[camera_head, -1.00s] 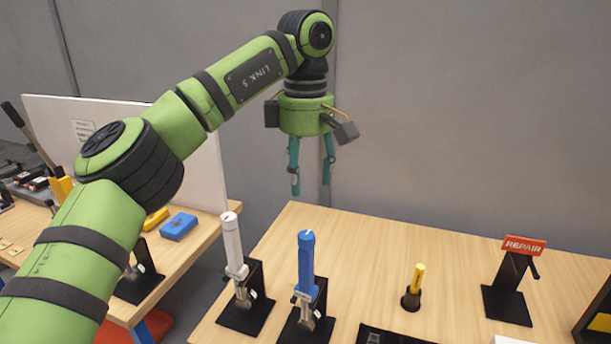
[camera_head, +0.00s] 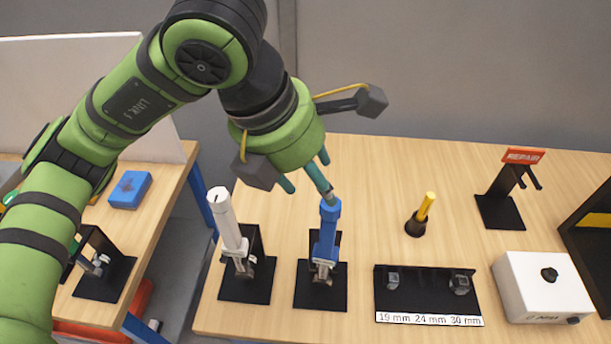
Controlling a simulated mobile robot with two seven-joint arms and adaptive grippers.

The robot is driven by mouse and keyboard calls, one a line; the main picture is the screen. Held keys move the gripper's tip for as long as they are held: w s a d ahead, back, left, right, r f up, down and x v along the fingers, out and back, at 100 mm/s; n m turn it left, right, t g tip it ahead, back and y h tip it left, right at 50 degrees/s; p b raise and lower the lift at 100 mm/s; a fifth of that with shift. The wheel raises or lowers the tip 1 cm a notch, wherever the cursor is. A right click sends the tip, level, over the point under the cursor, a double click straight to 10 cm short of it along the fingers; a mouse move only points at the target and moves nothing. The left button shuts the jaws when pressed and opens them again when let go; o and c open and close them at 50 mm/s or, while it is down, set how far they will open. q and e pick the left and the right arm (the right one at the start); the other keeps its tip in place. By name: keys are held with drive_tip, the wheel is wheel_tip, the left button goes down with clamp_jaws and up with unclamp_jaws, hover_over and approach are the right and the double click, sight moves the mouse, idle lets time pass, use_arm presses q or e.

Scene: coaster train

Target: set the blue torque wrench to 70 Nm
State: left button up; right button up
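The blue torque wrench (camera_head: 327,232) stands upright in its black stand (camera_head: 320,295) on the wooden table, handle end up. My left gripper (camera_head: 307,188) is above and just behind its top end. Its teal fingers are apart. One fingertip is close to or touching the wrench's top; I cannot tell which. The fingers hold nothing that I can see. The wrench's scale is too small to read. My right gripper is not in view.
A white torque wrench (camera_head: 228,222) stands close to the left. A socket holder (camera_head: 428,290) marked 19, 24 and 30 mm, a yellow-handled tool (camera_head: 425,207), a white box (camera_head: 543,287) with a knob and a REPAIR stand (camera_head: 500,208) are to the right.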

sight(322, 221)
use_arm(q)
drive_tip(key=d+f+p, duration=0.1)
drive_tip(key=d+f, duration=0.1)
drive_tip(key=f, duration=0.1)
drive_tip(key=shift+w+p, duration=0.1)
drive_tip(key=shift+p, duration=0.3)
drive_tip(key=p+x, duration=0.1)
drive_tip(key=x, duration=0.2)
drive_tip(key=shift+w+a, duration=0.1)
drive_tip(key=shift+a, duration=0.05)
drive_tip(key=shift+w+f, duration=0.1)
drive_tip(key=shift+f, duration=0.15)
drive_tip(key=shift+c, duration=0.4)
drive_tip(key=c, duration=1)
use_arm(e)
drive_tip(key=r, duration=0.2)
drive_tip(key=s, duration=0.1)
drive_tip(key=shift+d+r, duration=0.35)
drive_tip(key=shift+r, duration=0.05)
